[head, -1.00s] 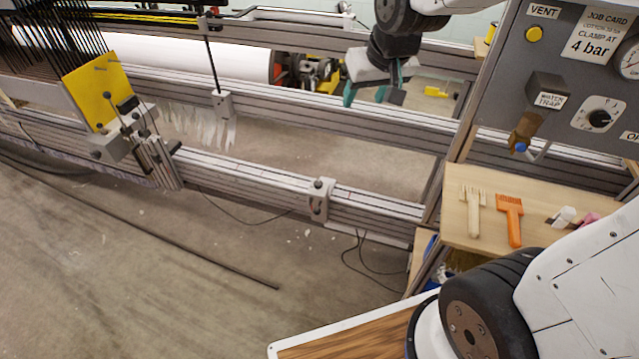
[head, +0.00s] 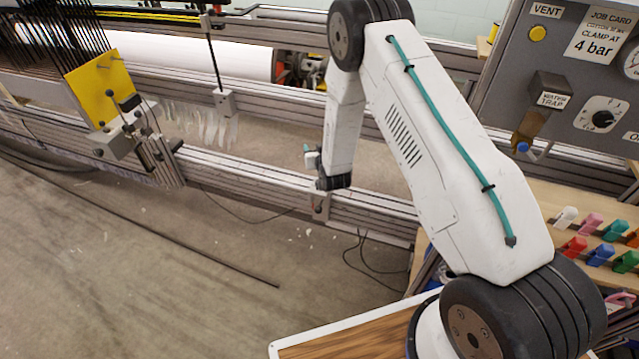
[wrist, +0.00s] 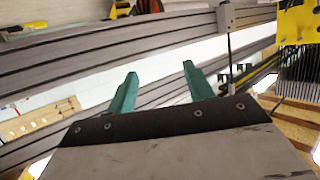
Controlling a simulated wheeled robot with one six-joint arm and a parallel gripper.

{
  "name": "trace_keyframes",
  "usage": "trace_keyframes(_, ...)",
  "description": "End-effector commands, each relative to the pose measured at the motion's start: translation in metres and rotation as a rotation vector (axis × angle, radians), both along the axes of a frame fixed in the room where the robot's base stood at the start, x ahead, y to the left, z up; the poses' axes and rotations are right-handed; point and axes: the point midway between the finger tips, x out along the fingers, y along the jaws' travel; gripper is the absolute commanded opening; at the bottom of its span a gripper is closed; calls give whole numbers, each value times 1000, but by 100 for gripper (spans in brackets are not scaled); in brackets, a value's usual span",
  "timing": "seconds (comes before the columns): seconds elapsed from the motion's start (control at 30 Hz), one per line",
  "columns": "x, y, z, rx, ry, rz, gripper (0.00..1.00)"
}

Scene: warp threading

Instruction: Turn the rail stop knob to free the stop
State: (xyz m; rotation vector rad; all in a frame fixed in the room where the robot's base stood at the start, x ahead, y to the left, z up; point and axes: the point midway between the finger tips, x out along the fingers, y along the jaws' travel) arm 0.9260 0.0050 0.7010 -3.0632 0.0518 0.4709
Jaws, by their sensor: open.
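The rail stop (head: 320,207) is a small grey block on the front rail. In the head view my arm covers its upper part, and its knob is hidden. My gripper (head: 311,157) shows there only as a bit of teal finger beside the wrist, just above and left of the stop. I cannot tell whether it touches anything. In the wrist view my gripper (wrist: 159,80) has its two teal fingers wide apart with nothing between them. I cannot make out the stop or its knob in the wrist view.
The front rail (head: 240,172) runs left to a clamp bracket with a yellow plate (head: 105,88). A grey block (head: 223,103) on a black rod hangs above the rail. A grey control panel (head: 600,110) and coloured clips (head: 575,245) stand at right.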

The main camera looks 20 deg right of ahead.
Motion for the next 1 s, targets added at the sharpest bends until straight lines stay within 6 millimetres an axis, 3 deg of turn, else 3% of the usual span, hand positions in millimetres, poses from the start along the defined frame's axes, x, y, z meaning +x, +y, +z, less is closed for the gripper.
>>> trace_keyframes(0.03,-9,0,-30,-5,-26,-2,52)
trace_keyframes(0.2,-43,-1,-96,-25,-158,-6,52)
trace_keyframes(0.4,-82,-2,-140,-42,-264,-7,52)
trace_keyframes(0.5,-92,-3,-149,-47,-292,-7,52)
trace_keyframes(0.63,-90,-3,-152,-49,-306,-7,52)
trace_keyframes(1.0,-34,-6,-152,-47,-306,-6,52)
